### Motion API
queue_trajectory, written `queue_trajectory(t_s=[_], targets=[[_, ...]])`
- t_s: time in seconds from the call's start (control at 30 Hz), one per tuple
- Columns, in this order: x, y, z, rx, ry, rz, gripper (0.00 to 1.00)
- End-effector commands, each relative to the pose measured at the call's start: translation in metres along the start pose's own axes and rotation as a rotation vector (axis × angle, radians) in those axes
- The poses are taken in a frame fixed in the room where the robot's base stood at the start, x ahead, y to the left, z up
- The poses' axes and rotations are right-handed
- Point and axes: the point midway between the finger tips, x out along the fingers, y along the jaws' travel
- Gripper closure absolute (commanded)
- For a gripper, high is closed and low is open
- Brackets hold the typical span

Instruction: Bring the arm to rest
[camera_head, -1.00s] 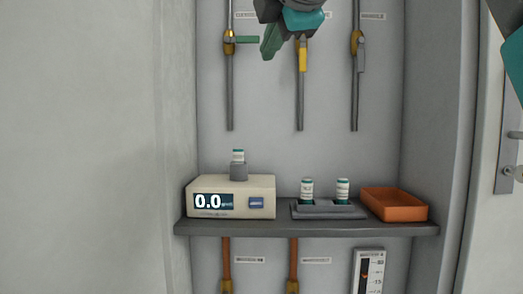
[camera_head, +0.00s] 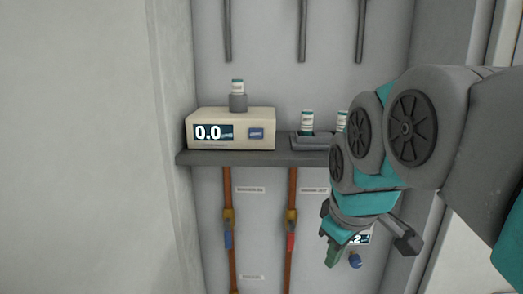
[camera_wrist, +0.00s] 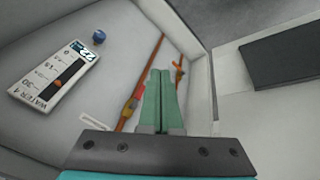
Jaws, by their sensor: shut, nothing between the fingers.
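My gripper (camera_head: 334,250) hangs at the lower right in the head view, with its green fingers pointing down, below shelf height. In the wrist view its two green fingers (camera_wrist: 160,88) lie side by side, shut and with nothing held between them. My arm is folded down across the right side of the head view. It hides the right part of the shelf and most of the gauge panel behind it.
A shelf (camera_head: 225,158) holds a cream meter (camera_head: 228,128) reading 0.0 and capped vials (camera_head: 308,122). Orange pipes (camera_head: 291,200) with valves run below. The wrist view shows a gauge (camera_wrist: 55,82) and blue knob (camera_wrist: 99,38), apart from the fingers.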

Motion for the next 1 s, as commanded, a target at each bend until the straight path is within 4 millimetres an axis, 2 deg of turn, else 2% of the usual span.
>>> queue_trajectory(t_s=[0.03,0.1,0.3,0.4,0.5,0.63,1.0], targets=[[0.018,-0.012,0.024,0.068,-0.053,-0.032,1.00],[0.040,-0.028,0.054,0.174,-0.123,-0.068,1.00],[0.086,-0.079,0.139,0.449,-0.320,-0.135,1.00],[0.099,-0.101,0.171,0.547,-0.399,-0.150,1.00],[0.106,-0.115,0.191,0.611,-0.451,-0.156,1.00],[0.109,-0.123,0.202,0.648,-0.479,-0.157,1.00],[0.109,-0.123,0.202,0.650,-0.479,-0.157,1.00]])
